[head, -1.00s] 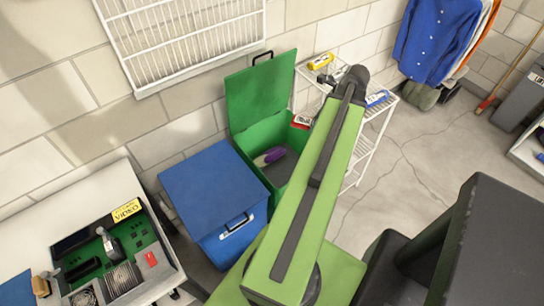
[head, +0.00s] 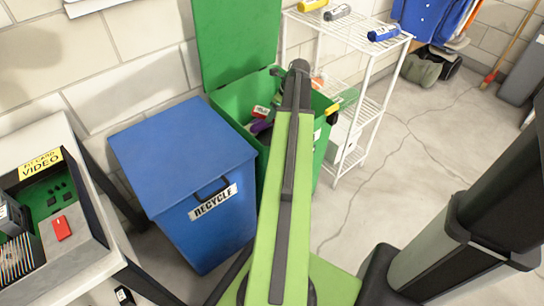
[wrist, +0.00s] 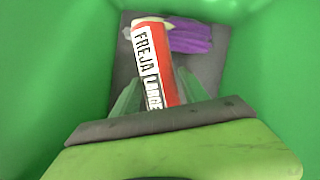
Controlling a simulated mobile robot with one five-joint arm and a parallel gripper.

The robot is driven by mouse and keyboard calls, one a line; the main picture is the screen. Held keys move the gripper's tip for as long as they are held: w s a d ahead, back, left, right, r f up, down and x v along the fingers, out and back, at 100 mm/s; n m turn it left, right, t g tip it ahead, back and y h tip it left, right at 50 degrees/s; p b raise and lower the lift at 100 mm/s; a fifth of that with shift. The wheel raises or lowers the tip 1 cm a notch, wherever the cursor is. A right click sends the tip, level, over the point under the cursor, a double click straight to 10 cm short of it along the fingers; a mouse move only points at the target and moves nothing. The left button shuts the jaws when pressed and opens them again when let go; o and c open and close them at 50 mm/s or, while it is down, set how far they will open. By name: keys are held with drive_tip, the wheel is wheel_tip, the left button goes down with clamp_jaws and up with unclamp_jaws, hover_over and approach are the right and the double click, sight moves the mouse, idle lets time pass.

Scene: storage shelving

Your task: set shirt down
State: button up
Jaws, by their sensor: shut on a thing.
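The shirt is a rolled red-and-white bundle (wrist: 155,62) with "FREJA LARGE" printed on its white side. My gripper (wrist: 157,88) is shut on it, with the green fingers on either side of the roll. The roll is inside the green bin (wrist: 40,65), above its dark floor. I cannot tell whether it touches the floor. A purple-and-white item (wrist: 190,36) lies in the bin just beyond the roll's far end. In the head view a small red-and-white patch (head: 261,112), apparently the shirt, shows inside the bin beside my arm. My gripper is mostly hidden there.
The green bin's lid (head: 235,40) stands open against the wall. A blue recycle bin (head: 180,150) is at its left. A white wire shelf (head: 372,110) with rolled items on top stands to the right. A table with a tray (head: 85,205) is far left.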

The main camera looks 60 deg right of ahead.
drive_tip(key=shift+f+b, duration=5.1)
drive_tip(key=shift+f, duration=0.15)
drive_tip(key=o, duration=1.5)
drive_tip(key=shift+r, duration=0.1)
drive_tip(key=shift+r+p, duration=0.3)
drive_tip(key=shift+p, duration=0.1)
drive_tip(key=p+v, duration=1)
drive_tip(key=v, duration=0.1)
drive_tip(key=shift+w+r+p, duration=0.1)
drive_tip(key=shift+r+p, duration=0.2)
drive_tip(key=shift+p, duration=0.05)
drive_tip(key=shift+r, duration=0.15)
drive_tip(key=shift+s, duration=0.2)
